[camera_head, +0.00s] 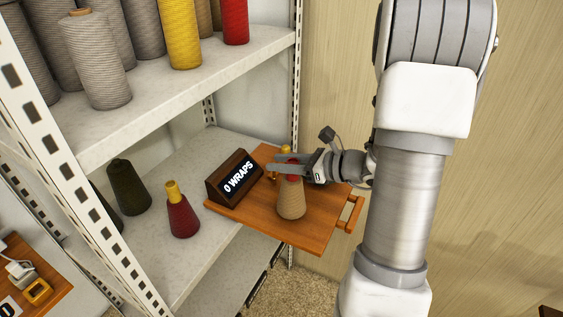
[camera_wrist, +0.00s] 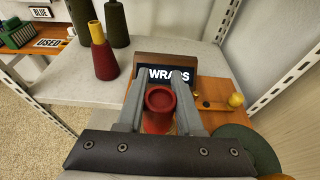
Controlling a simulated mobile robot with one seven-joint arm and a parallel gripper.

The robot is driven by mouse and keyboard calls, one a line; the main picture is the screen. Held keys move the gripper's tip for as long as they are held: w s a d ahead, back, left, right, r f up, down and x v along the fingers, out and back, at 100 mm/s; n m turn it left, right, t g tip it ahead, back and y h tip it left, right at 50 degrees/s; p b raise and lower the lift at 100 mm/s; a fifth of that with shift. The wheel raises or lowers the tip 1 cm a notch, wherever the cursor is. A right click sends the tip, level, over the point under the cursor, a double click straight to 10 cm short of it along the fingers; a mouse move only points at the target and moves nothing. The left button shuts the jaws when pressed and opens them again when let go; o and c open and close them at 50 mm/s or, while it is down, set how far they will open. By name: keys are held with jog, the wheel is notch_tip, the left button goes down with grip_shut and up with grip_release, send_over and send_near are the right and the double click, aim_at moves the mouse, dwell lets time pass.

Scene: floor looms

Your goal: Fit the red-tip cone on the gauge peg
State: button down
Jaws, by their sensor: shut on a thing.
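The red-tip cone, wound with tan yarn (camera_head: 291,199), is upright over the wooden gauge board (camera_head: 312,236). My gripper (camera_head: 288,168) is shut on its red tip. In the wrist view the red tip (camera_wrist: 160,101) sits between the two grey fingers. The display block reading "0 WRAPS" (camera_head: 238,177) stands at the board's left side; the fingers partly cover it in the wrist view. A yellow knob (camera_wrist: 236,100) shows on the board, apart from the cone. I cannot make out the gauge peg, or whether the cone's base is around it or touches the board.
A red cone with a yellow tip (camera_head: 182,212) and a dark green cone (camera_head: 128,187) stand on the shelf left of the board. More cones (camera_head: 180,35) fill the upper shelf (camera_head: 150,93). A perforated upright (camera_head: 296,75) rises behind the board. The board has a handle (camera_head: 352,214).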

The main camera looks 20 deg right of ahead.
jog(key=shift+f+b, duration=0.75)
jog(key=shift+f, duration=0.15)
jog(key=shift+c, duration=2.4)
grip_release()
jog(key=p+v, duration=0.2)
jog(key=v, duration=1.5)
jog(key=shift+s+r, duration=0.15)
jog(key=shift+d, duration=0.1)
